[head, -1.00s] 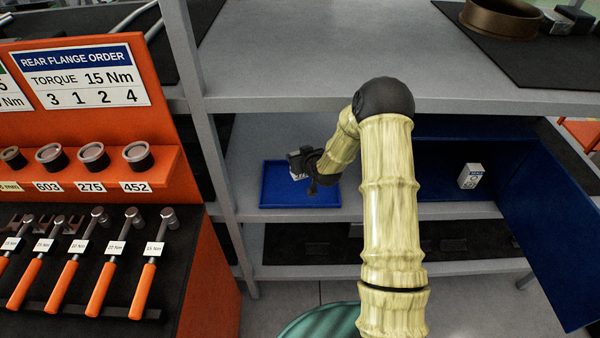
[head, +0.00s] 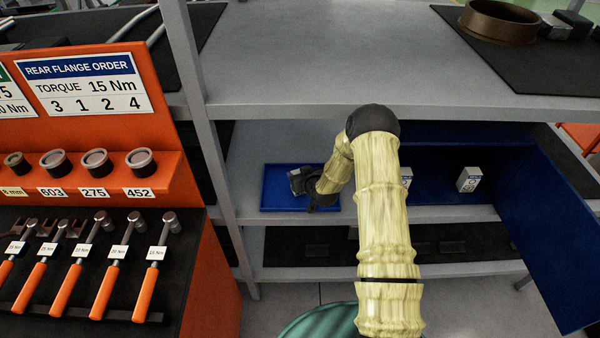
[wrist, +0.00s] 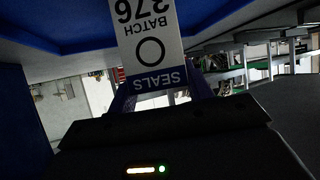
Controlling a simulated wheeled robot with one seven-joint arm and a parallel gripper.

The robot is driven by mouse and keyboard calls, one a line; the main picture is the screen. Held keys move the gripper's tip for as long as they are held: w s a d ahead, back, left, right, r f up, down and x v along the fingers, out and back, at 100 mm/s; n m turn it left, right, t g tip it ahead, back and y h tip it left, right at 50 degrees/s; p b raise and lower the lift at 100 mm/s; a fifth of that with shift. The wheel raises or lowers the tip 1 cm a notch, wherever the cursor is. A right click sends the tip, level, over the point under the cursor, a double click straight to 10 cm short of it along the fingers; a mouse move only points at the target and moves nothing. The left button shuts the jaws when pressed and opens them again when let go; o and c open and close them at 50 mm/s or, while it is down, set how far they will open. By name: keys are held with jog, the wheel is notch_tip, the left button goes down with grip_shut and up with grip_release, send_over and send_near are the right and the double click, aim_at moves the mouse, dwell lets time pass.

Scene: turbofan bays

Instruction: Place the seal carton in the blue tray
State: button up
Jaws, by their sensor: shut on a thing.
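In the head view my gripper (head: 308,187) is over the right part of the blue tray (head: 276,203). The tray lies flat on the middle shelf, and my wrist hides part of it. The carton is mostly hidden there, so I cannot tell whether it touches the tray floor.
A blue bin (head: 450,200) to the right holds a white carton (head: 469,179) and another (head: 406,177) partly behind my arm. The upper shelf (head: 330,75) overhangs the tray. A grey post (head: 205,130) and an orange tool stand (head: 190,250) are left.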

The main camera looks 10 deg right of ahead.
jog(key=shift+f, duration=0.1)
jog(key=o, duration=1)
jog(key=shift+r, duration=0.2)
jog(key=shift+s, duration=0.25)
jog(key=b+v, duration=0.2)
jog(key=v, duration=0.9)
jog(key=shift+s+r+b, duration=0.15)
jog(key=shift+s+b, duration=0.05)
jog(key=shift+b, duration=0.15)
